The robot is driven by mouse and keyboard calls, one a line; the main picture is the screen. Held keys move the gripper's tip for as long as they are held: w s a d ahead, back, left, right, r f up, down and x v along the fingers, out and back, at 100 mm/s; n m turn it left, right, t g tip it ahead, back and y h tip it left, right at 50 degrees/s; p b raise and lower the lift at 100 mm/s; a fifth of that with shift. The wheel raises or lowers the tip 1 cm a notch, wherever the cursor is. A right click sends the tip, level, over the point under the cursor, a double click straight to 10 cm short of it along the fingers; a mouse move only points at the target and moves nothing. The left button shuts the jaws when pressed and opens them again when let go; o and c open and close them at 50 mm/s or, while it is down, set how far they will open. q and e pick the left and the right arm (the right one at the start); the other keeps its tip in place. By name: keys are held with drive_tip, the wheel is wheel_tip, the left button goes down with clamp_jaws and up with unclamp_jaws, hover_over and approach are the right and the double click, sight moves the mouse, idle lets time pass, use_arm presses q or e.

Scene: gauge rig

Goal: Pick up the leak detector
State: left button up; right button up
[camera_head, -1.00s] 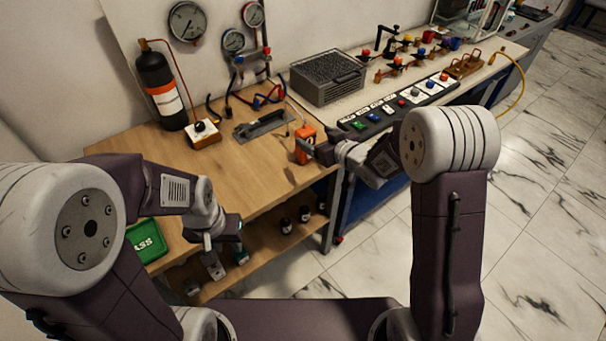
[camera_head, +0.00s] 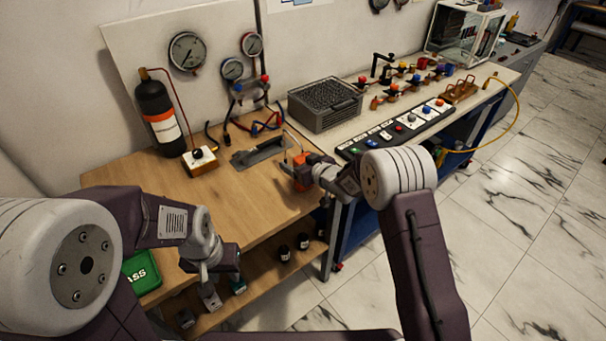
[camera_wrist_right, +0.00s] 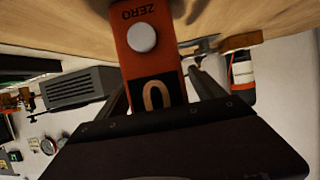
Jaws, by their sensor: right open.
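The leak detector (camera_head: 301,174) is a small orange handheld unit above the right end of the wooden bench. In the right wrist view the leak detector (camera_wrist_right: 148,45) shows a white ZERO button and a dark display reading 0. My right gripper (camera_head: 312,174) is at it, jaws open, with one finger on each side of the unit in the wrist view. I cannot tell whether the fingers touch it.
A grey cradle-like plate (camera_head: 261,151) lies behind the detector. A black cylinder (camera_head: 160,112), a box with a black knob (camera_head: 201,160), a green PASS tray (camera_head: 141,274) and a mesh-topped grey box (camera_head: 325,103) stand around. The bench middle is clear.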

drive_tip(key=shift+r, duration=0.1)
clamp_jaws()
drive_tip(key=shift+w+r, duration=0.1)
drive_tip(key=shift+r, duration=0.35)
drive_tip(key=s+d+r+p, duration=0.2)
drive_tip(key=s+d+r, duration=0.3)
drive_tip(key=d+r, duration=0.5)
drive_tip(key=shift+s+d, duration=0.2)
drive_tip(key=shift+s, duration=0.1)
